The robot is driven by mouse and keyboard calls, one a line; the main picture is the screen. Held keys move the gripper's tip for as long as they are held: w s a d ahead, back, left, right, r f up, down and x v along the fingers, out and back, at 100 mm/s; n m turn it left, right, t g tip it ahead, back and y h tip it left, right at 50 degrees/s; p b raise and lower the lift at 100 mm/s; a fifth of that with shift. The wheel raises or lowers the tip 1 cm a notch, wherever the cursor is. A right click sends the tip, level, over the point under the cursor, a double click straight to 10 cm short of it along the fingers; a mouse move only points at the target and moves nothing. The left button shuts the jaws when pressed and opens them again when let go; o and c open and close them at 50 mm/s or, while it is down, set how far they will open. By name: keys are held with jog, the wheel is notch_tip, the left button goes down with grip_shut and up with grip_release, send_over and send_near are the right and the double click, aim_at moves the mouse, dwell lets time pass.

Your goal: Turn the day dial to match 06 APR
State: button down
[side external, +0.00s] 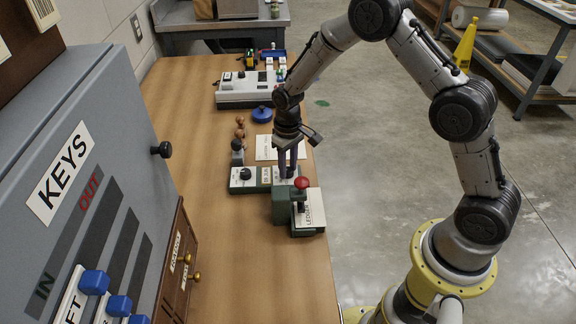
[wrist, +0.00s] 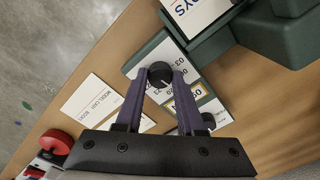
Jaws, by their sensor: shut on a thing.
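A low green date unit (wrist: 136,66) with a white top stands on the wooden table. It also shows in the side view (side external: 236,188). My gripper (wrist: 160,76) points down over its right end, its purple fingers closed on the sides of a black day dial (wrist: 160,69). Small numerals sit beside this dial, and a yellow-framed window (wrist: 187,101) is in the middle. The window's reading is too small to tell. A second black knob (side external: 246,174) is on the unit's left end, free of my gripper (side external: 288,174).
A green stamp with a red knob (side external: 301,183) and a LEDGER card stands close in front of the unit. A white card (side external: 266,154) lies behind it. A grey key cabinet (side external: 120,110) is at left.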

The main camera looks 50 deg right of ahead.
aim_at(288, 170)
jog(key=n, duration=0.6)
jog(key=shift+n, duration=0.4)
dwell(0.4)
jog(key=c, duration=0.5)
grip_release()
jog(key=shift+r, duration=0.1)
notch_tip(288, 170, up, 14)
jog(key=shift+f, duration=0.15)
